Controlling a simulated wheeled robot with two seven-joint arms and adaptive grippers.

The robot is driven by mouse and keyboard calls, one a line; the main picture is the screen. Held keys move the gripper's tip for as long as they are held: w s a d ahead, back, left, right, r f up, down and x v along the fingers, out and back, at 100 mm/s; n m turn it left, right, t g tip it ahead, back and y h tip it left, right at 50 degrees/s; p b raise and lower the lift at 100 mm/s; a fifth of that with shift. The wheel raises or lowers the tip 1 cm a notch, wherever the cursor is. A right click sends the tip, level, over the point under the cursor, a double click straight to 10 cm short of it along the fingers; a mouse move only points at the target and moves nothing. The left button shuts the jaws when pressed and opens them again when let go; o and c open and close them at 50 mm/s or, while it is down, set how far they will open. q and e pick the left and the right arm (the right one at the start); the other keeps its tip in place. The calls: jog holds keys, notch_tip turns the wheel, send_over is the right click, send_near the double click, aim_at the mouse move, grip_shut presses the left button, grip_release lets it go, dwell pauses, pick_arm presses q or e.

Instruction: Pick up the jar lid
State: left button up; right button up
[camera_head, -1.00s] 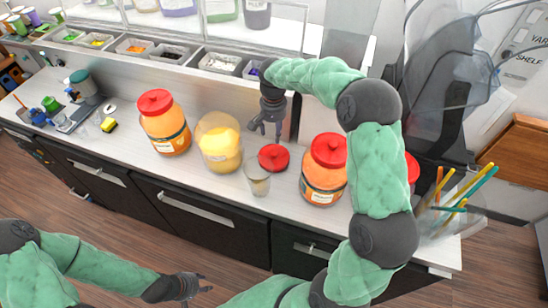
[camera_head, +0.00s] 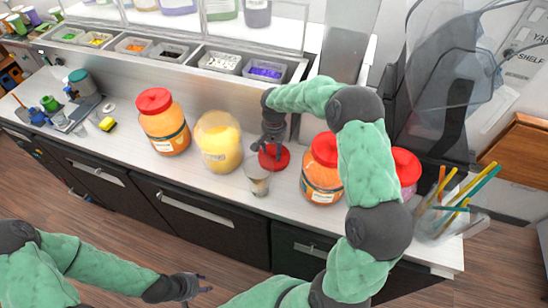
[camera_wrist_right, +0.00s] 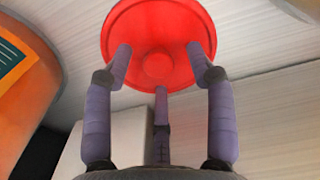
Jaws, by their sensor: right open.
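The red jar lid (camera_head: 281,157) lies flat on the counter, between the yellow jar and an orange jar with a red lid. In the right wrist view the red jar lid (camera_wrist_right: 158,68) is at the top, with a round raised middle. My right gripper (camera_head: 270,150) is just above the lid. In the right wrist view its fingers (camera_wrist_right: 161,58) are spread over the lid, apart from each other. Whether they touch it cannot be told. My left gripper (camera_head: 198,284) is low over the floor in front of the counter, away from the lid; its opening is too small to judge.
A clear cup (camera_head: 258,180) stands close in front of the lid. The open yellow jar (camera_head: 218,142) is to the left, and a lidded orange jar (camera_head: 321,170) close to the right. Another orange jar (camera_head: 164,125) stands further left. A holder with colored straws (camera_head: 440,215) is at the right end.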

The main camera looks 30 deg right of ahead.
jog(key=shift+f, duration=0.35)
grip_shut()
